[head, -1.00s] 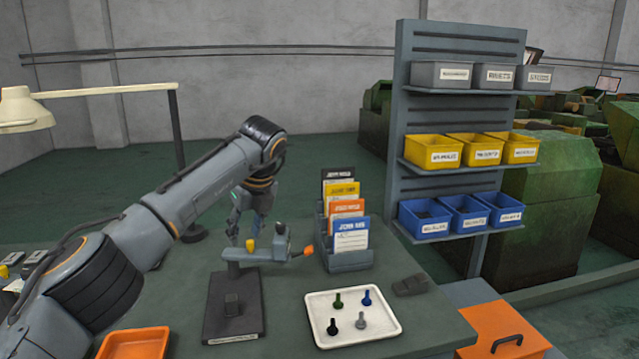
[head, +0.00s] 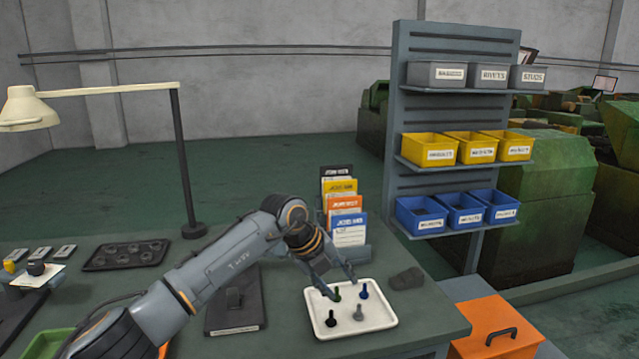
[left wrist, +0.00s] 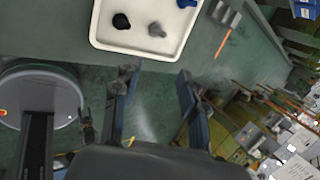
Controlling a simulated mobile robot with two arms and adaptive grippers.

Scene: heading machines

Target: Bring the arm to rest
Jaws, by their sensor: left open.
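My left arm reaches in from the left, and its left gripper (head: 339,286) is open over the back part of the white tray (head: 380,316). No object shows between its fingers. In the left wrist view the two fingers of the left gripper (left wrist: 154,86) are spread apart over the floor, with the tray (left wrist: 122,40) beyond them. The tray holds a black bolt (head: 330,318), a grey bolt (head: 358,313), a blue bolt (head: 364,291) and a green bolt (head: 337,295), partly close to the fingers in view. My right gripper is not in view.
A job card holder with cards (head: 346,228) stands behind the tray. A dark block (head: 406,279) lies to its right. An orange box (head: 490,325) is at the lower right.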

